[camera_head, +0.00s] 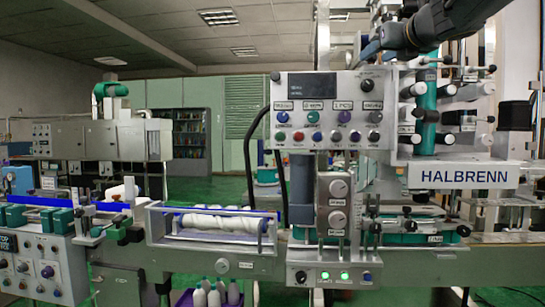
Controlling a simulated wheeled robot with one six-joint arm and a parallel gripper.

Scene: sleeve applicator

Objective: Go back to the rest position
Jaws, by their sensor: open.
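My dark arm reaches in from the top right corner, in front of the upper part of the labelling machine. My gripper (371,47) is at its lower left end, just above the right side of the button panel (325,110). It is small and partly lost against the machine behind it. The jaws are open, and I see nothing held between them. I cannot tell how far the gripper is from the panel.
The machine marked HALBRENN (462,175) fills the right side. A conveyor guard with white rollers (218,220) is at centre left. A control box (35,268) stands at the lower left. White bottles (214,295) stand in a purple crate below. Green floor shows behind.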

